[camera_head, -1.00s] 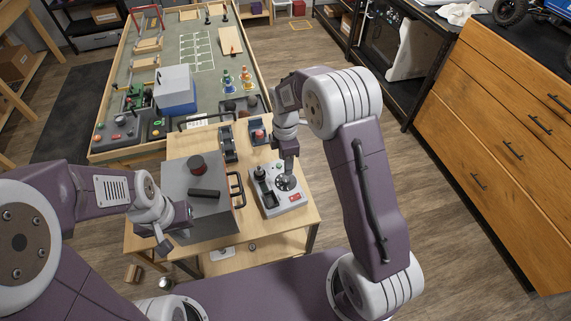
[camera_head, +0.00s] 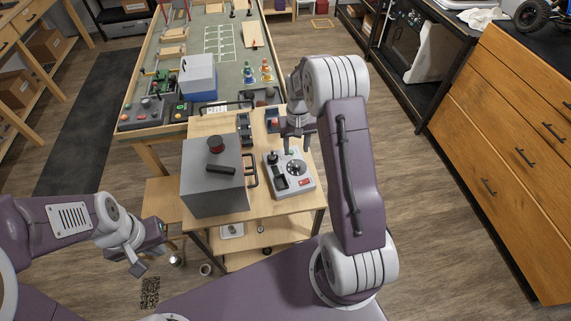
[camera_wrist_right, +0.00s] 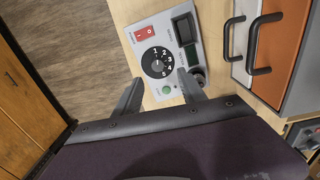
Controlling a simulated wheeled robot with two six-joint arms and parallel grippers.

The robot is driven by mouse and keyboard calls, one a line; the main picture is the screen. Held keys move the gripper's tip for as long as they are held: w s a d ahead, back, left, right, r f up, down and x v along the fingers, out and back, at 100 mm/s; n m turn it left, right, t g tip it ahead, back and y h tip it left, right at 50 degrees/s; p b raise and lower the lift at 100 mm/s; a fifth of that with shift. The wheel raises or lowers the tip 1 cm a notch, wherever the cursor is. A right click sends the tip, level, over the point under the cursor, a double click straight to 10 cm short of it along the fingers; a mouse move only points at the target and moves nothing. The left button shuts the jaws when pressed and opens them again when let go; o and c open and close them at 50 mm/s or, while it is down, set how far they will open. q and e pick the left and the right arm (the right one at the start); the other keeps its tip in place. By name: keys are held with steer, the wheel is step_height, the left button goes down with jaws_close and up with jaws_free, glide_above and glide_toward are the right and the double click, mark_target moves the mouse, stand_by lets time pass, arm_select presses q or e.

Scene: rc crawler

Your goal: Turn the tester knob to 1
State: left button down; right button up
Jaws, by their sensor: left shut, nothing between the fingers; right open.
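The tester (camera_head: 276,187) is a light grey panel at the right end of the small wooden table. Its round black knob dial (camera_head: 296,167) also shows in the right wrist view (camera_wrist_right: 157,63), with white numerals around it. I cannot tell which number the knob points to. My right gripper (camera_head: 297,150) is open and empty, just above and behind the dial in the head view. In the right wrist view its fingers (camera_wrist_right: 160,78) spread on both sides of the dial's lower part, apparently not touching it. My left gripper (camera_head: 136,267) is shut and empty, left of the table.
A grey box (camera_head: 212,185) with a black handle stands left of the tester. Small dark holders (camera_head: 245,130) sit behind it. Wooden drawers (camera_head: 500,150) stand far right.

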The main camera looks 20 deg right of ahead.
mark_target(297, 164)
steer(key=shift+w+d+f, duration=0.3)
steer(key=shift+d+f, duration=0.1)
steer(key=shift+d, duration=0.1)
step_height(297, 164, down, 8)
steer(key=shift+s+a+f+p, duration=0.1)
steer(key=shift+a+p, duration=0.05)
steer(key=shift+p, duration=0.8)
steer(key=shift+f, duration=0.25)
steer(key=shift+r, duration=0.1)
steer(key=shift+c, duration=0.9)
jaws_close()
steer(key=shift+b, duration=0.3)
steer(key=shift+n, duration=0.6)
arm_select(q)
steer(key=shift+w+d+r, duration=0.15)
steer(key=shift+w+r, duration=0.1)
steer(key=shift+r, duration=0.3)
